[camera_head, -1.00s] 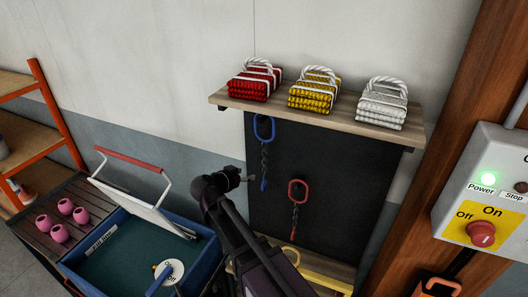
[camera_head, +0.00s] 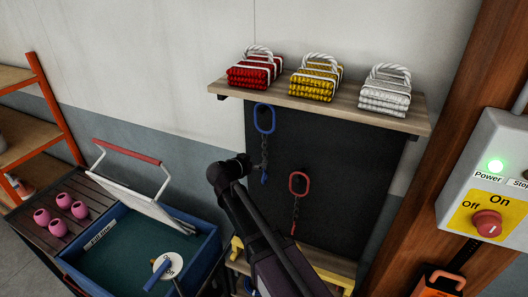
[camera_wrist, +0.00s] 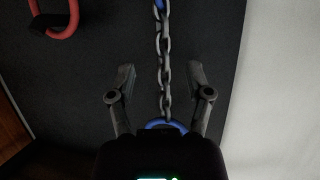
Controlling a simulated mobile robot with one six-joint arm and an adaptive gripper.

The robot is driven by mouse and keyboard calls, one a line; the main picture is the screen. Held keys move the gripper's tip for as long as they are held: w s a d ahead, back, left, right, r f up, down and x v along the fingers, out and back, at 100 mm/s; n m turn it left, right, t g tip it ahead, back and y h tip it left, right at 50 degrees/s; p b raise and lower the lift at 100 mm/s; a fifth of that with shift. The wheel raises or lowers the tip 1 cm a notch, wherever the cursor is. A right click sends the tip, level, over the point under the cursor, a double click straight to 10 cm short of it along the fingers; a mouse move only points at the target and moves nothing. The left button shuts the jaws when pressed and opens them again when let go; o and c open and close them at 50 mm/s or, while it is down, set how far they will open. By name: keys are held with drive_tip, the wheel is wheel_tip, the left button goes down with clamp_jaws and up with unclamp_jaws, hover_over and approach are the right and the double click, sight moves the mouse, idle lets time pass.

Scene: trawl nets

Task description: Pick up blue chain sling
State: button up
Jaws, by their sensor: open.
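The blue chain sling (camera_head: 264,118) hangs on the dark board, with a blue ring on top, a grey chain and a blue lower end. In the wrist view its grey chain (camera_wrist: 165,70) runs lengthwise through the middle, with blue parts at both picture edges. My gripper (camera_head: 249,164) is beside the chain in the head view. In the wrist view my gripper (camera_wrist: 160,84) is open, with one finger on each side of the chain and a gap to both. I cannot tell whether the chain is fully between the fingertips or just behind them.
A red chain sling (camera_head: 299,184) hangs to the right on the board (camera_head: 345,165). A shelf (camera_head: 400,121) above holds red, yellow and white rope bundles. A blue box (camera_head: 215,243) stands lower left; a control box (camera_head: 480,185) is at right.

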sight(265, 160)
drive_tip(key=shift+x, duration=0.95)
drive_tip(key=shift+a+f+b+x, duration=0.15)
drive_tip(key=shift+b+x, duration=0.5)
drive_tip(key=shift+x, duration=0.45)
drive_tip(key=shift+a+f+b+x, duration=0.15)
drive_tip(key=shift+b+x, duration=0.5)
drive_tip(key=shift+x, duration=0.45)
drive_tip(key=shift+w+d+f, duration=0.1)
drive_tip(key=shift+w+d, duration=0.2)
clamp_jaws()
